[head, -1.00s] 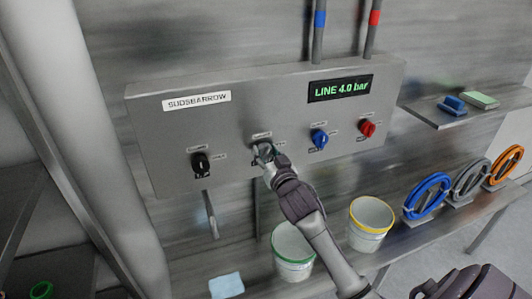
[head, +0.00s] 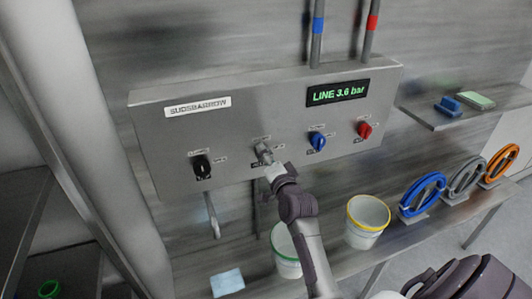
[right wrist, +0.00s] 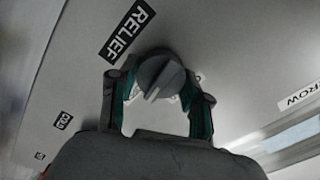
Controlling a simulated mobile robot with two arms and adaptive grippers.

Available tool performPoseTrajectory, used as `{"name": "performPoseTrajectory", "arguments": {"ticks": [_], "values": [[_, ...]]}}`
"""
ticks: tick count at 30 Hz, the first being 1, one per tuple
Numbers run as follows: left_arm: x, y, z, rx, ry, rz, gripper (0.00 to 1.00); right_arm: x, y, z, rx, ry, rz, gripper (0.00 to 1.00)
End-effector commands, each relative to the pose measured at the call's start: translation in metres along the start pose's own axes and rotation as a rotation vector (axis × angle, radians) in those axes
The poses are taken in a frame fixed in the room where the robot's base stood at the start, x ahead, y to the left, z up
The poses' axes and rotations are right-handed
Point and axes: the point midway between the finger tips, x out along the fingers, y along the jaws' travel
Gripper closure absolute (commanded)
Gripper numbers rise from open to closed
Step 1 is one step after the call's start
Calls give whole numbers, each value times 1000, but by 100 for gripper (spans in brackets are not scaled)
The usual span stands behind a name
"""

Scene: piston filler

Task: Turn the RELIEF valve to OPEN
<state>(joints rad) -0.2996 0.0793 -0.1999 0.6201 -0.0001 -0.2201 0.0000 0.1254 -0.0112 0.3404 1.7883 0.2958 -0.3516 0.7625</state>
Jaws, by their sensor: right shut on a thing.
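The RELIEF valve (right wrist: 158,78) is a round grey knob with a raised grip and a pale pointer line. In the right wrist view the line slants toward the lower left, and the RELIEF label (right wrist: 126,29) sits at its upper left. A small label (right wrist: 198,77) shows partly beside the right finger; I cannot read it. My right gripper (right wrist: 160,88) has its fingers on both sides of the knob and is shut on it. In the head view the right gripper (head: 266,157) reaches the panel's second knob from the left, mostly covering it. My left gripper is not in view.
The grey panel (head: 150,125) also carries a black knob (head: 201,167), a blue knob (head: 317,142) and a red knob (head: 364,130). Its display (head: 338,92) reads LINE 3.6 bar. Below stand a green-rimmed bucket (head: 285,262) and a yellow-rimmed bucket (head: 367,225).

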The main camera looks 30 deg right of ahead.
Motion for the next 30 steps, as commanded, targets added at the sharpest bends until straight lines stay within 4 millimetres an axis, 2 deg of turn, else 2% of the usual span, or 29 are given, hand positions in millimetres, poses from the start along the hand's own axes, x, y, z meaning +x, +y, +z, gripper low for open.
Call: {"name": "performPoseTrajectory", "arguments": {"ticks": [12,29,30], "values": [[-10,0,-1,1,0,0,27,0,1,0,201,0,1,87],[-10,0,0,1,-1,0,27,0,1,0,234,0,0,87],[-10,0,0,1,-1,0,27,0,1,0,234,0,0,50]]}}
